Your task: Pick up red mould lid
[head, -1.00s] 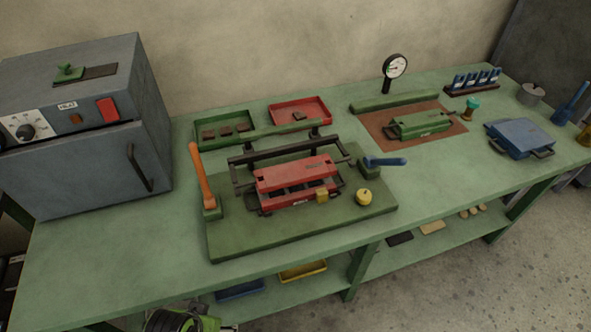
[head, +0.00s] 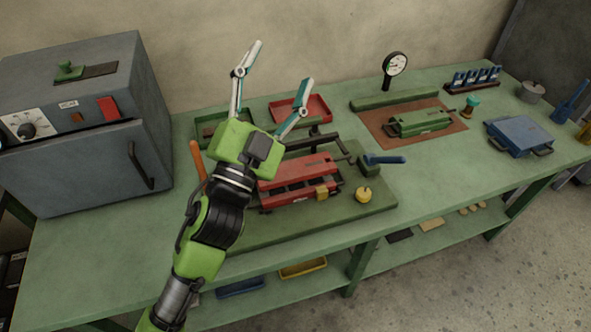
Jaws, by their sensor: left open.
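The red mould lid (head: 305,168) sits on top of the red mould (head: 298,195), in the press on the green base board (head: 372,218) in the middle of the bench. My left arm covers the left end of the lid and mould. My left gripper (head: 279,63) is open and empty, with its fingers spread wide and pointing up and away. It hangs above the back of the press, apart from the lid. My right gripper is not in view.
An orange-handled lever (head: 197,160) stands just left of my arm. A blue-handled clamp (head: 385,160) and a yellow knob (head: 364,195) flank the mould on the right. A grey oven (head: 85,130) fills the left end. A green mould (head: 420,123) lies farther right.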

